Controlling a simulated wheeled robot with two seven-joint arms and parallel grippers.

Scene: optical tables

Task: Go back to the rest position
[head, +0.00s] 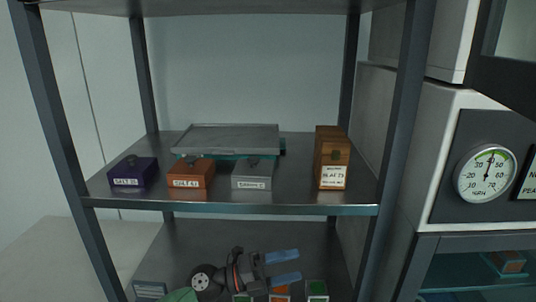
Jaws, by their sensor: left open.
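My left gripper (284,268) shows at the bottom of the head view, in front of or over the lower shelf (205,240). Its two blue fingers point right and are apart, with nothing between them. The wrist behind it is dark and grey. My right gripper is not in view.
The upper shelf (230,208) holds a purple box (133,174), an orange-brown box (190,182), a grey box (253,181), a grey tray (230,138) and a wooden box (332,165). Small boxes (318,288) sit below my gripper. Shelf posts (398,130) and a dial gauge (486,173) stand right.

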